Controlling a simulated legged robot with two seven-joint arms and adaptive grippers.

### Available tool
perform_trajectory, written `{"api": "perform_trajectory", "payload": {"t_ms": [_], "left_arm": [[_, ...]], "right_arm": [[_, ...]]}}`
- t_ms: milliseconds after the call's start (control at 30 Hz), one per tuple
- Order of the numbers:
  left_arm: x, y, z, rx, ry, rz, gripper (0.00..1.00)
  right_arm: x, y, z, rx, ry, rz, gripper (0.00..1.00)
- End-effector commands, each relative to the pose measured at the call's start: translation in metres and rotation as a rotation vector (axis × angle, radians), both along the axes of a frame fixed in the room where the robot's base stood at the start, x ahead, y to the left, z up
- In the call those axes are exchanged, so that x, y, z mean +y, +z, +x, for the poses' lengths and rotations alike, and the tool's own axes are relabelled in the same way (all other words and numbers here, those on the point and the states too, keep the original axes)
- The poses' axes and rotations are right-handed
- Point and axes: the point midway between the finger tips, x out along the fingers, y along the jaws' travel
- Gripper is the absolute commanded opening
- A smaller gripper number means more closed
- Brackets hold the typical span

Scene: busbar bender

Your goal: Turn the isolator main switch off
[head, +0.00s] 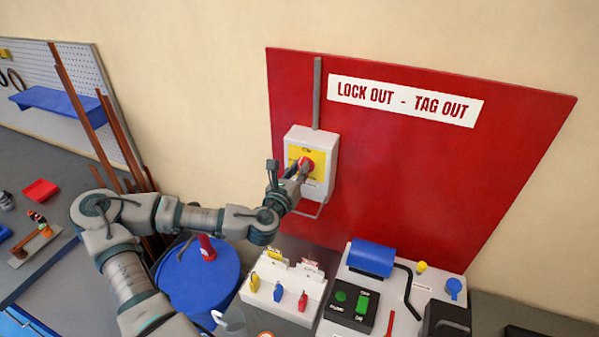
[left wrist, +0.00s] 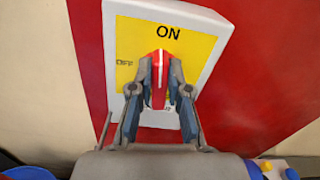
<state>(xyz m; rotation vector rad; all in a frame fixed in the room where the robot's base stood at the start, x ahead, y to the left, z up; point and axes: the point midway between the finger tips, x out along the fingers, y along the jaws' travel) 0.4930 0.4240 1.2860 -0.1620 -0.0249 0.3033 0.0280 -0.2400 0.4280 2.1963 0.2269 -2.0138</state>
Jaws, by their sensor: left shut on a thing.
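The isolator main switch is a light grey box (head: 314,145) with a yellow plate, mounted on the red lock-out board. Its red rotary handle (left wrist: 158,78) shows in the left wrist view, with its white line upright, pointing toward the word ON. The word OFF stands at the left of the plate. My left gripper (head: 301,167) is at the switch, and in the left wrist view its two fingers (left wrist: 160,85) are closed on both sides of the red handle. My right gripper is not in view.
The red board (head: 420,170) carries a LOCK OUT - TAG OUT sign (head: 404,100). Below stand a white holder with coloured tags (head: 283,290), a machine with a blue cover (head: 371,258) and a blue drum (head: 198,275). Brown bars (head: 82,115) lean on the wall at left.

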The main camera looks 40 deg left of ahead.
Motion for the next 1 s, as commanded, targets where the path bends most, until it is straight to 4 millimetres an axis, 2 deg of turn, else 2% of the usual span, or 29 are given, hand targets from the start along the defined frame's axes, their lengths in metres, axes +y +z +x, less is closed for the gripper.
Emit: {"api": "perform_trajectory", "payload": {"t_ms": [300,1000], "left_arm": [[0.008,0.000,-0.001,-0.098,0.007,-0.275,0.00],[0.015,-0.006,-0.003,-0.298,0.004,-0.912,0.00]], "right_arm": [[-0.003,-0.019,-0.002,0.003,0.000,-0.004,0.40],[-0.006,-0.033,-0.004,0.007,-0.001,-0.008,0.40]]}}
